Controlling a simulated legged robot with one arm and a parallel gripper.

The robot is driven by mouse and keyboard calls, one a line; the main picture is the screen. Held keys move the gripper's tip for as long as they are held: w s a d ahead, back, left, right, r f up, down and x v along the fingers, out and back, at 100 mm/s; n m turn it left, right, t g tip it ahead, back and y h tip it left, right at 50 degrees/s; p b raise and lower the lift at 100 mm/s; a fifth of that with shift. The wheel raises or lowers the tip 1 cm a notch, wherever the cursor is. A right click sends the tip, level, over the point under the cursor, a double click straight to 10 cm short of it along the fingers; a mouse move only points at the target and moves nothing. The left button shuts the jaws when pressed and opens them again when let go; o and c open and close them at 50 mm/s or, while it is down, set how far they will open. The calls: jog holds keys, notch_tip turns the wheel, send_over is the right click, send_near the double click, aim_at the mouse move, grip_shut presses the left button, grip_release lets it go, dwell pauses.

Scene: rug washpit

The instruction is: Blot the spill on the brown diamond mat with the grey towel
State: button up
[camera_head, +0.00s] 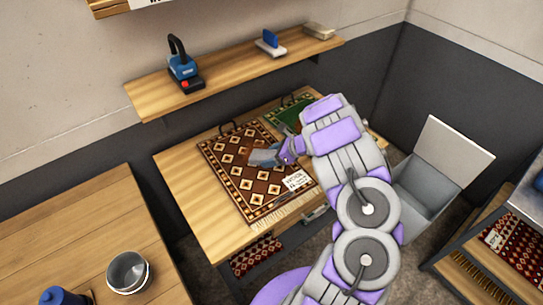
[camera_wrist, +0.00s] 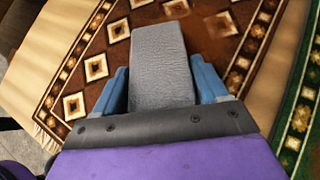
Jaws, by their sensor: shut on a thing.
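The brown diamond mat (camera_head: 227,171) lies on the wooden table, with cream diamonds and a fringed front edge. It fills much of the wrist view (camera_wrist: 95,67). My gripper (camera_head: 266,157) is over the mat's middle, shut on the grey towel (camera_wrist: 160,62). The towel is a folded block between the blue fingers (camera_wrist: 160,88). It also shows as a small grey patch in the head view (camera_head: 262,157). I cannot tell whether the towel touches the mat.
A green mat (camera_head: 283,116) lies beside the brown one, partly behind my arm. A white label (camera_head: 297,181) is on the brown mat's right side. A shelf (camera_head: 225,78) hangs above the table. A grey bin (camera_head: 428,185) stands at right, a metal bucket (camera_head: 129,272) at front left.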

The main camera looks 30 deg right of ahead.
jog(key=shift+f+b, duration=0.35)
jog(key=shift+f, duration=0.1)
dwell(1.2)
jog(key=shift+r, duration=3.55)
jog(key=shift+w+a+r+m+t+y+p, duration=0.2)
jog(key=shift+w+a+t+y+p, duration=0.4)
jog(key=shift+w+a+p, duration=0.4)
jog(key=shift+w+a+r+m+t+y+p, duration=0.1)
jog(key=shift+w+a+m+t+y+p, duration=0.2)
jog(key=shift+w+a+t+y+p, duration=0.6)
jog(key=shift+m+t, duration=0.5)
jog(key=shift+m, duration=0.2)
jog(key=shift+w+a+f+p, duration=0.35)
jog(key=shift+w+a+f, duration=0.15)
jog(key=shift+f, duration=0.8)
jog(key=shift+w+a+f+p, duration=0.4)
jog(key=shift+w+a+f, duration=0.1)
jog(key=shift+f, duration=0.85)
jog(key=shift+w+a+f+p, duration=0.4)
jog(key=shift+w+f, duration=0.1)
jog(key=shift+f, duration=0.8)
